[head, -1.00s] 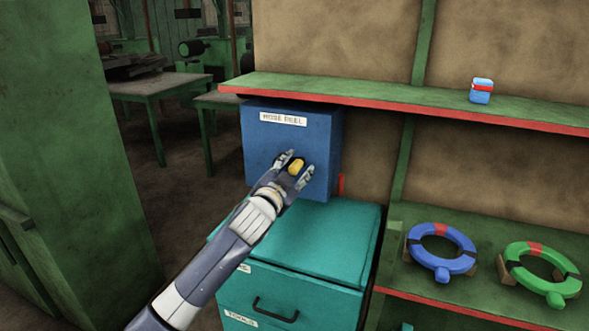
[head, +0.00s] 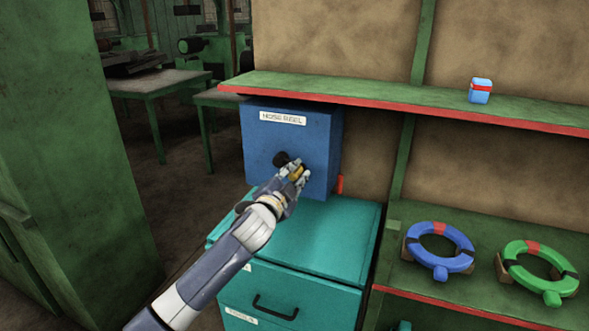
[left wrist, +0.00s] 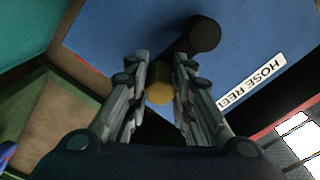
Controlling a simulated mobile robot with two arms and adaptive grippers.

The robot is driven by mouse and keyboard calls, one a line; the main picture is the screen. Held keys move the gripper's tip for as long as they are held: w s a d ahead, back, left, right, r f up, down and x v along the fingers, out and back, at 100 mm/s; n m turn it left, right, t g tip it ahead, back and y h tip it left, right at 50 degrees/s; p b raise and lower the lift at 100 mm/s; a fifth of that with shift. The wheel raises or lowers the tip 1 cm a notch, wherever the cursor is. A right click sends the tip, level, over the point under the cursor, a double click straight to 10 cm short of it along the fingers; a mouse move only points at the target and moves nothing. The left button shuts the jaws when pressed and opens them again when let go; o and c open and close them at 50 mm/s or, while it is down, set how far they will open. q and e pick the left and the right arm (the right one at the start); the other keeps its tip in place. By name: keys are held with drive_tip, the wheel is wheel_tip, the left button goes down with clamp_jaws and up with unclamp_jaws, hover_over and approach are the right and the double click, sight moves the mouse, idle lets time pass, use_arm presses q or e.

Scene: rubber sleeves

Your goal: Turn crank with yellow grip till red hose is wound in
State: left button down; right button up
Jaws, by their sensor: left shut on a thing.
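The blue hose reel box (head: 260,150), labelled HOSE REEL, stands on top of the teal cabinet. Its dark crank hub (head: 281,159) is on the front face. The yellow grip (head: 296,173) is to the lower right of the hub. My left gripper (head: 297,172) is shut on the yellow grip. In the left wrist view the yellow grip (left wrist: 160,83) sits between the two fingers, and the black hub (left wrist: 202,35) is beyond it. A short red hose end (head: 340,184) shows at the box's lower right side. My right gripper is not in view.
The teal cabinet (head: 330,235) with drawers is below the box. A green shelf with a red edge (head: 420,109) runs just above it, holding a small blue item with a red band (head: 480,91). Blue (head: 440,250) and green (head: 540,272) rings rest at right.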

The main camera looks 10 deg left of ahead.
use_arm(q)
drive_tip(key=m, duration=0.1)
drive_tip(key=f+m, duration=0.1)
drive_tip(key=m, duration=0.1)
drive_tip(key=shift+a+f, duration=0.2)
drive_tip(key=shift+f, duration=0.05)
drive_tip(key=shift+w+a+f+m+p, duration=0.1)
drive_tip(key=shift+a+f+m+p, duration=0.3)
drive_tip(key=shift+m, duration=1)
drive_tip(key=shift+w+a+f+m+p, duration=0.15)
drive_tip(key=shift+a+f+m, duration=0.45)
drive_tip(key=shift+m, duration=0.8)
drive_tip(key=shift+w+a+f+m+p, duration=0.15)
drive_tip(key=shift+a+f+m, duration=0.35)
drive_tip(key=shift+m, duration=0.9)
drive_tip(key=shift+d+f, duration=0.1)
drive_tip(key=shift+d, duration=0.05)
drive_tip(key=c, duration=1.4)
unclamp_jaws()
drive_tip(key=shift+o, duration=0.2)
